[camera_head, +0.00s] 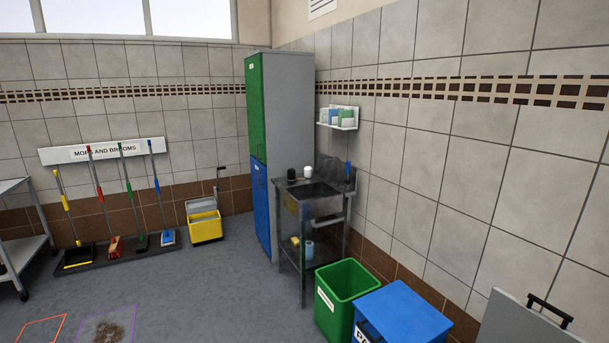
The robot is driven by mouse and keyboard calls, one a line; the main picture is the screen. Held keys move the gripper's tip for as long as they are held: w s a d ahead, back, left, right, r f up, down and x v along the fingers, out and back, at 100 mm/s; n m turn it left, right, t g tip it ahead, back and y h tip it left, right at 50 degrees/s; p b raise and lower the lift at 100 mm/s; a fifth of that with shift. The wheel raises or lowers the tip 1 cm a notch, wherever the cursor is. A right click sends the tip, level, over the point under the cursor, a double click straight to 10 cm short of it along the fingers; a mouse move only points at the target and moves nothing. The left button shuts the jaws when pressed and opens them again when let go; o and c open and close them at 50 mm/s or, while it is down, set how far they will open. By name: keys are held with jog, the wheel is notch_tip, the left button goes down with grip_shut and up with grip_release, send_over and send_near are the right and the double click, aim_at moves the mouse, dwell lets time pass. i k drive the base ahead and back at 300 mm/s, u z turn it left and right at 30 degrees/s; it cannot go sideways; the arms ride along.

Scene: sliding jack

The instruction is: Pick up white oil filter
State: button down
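A small white cylinder (308,171), which looks like the white oil filter, stands upright at the back of the metal sink stand (319,203). A similar black cylinder (291,174) stands just left of it, with a small gap between them. Both are small in the picture, so their details cannot be told. My gripper is not in view.
A green and blue locker (257,150) stands left of the sink. A green bin (348,282) and a blue bin (405,312) stand in front of it at the right. A yellow mop bucket (205,226) is farther left. The grey floor (205,285) at centre left is clear.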

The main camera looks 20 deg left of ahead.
aim_at(307, 170)
jog(key=u, duration=0.05)
jog(key=k, duration=0.5)
jog(key=u, duration=0.9)
jog(key=i, duration=1.85)
jog(key=u, duration=0.65)
jog(key=i, duration=2.3)
jog(key=z, duration=1)
jog(key=i, duration=1.7)
jog(key=z, duration=1.35)
jog(key=i, duration=0.15)
jog(key=u, duration=0.15)
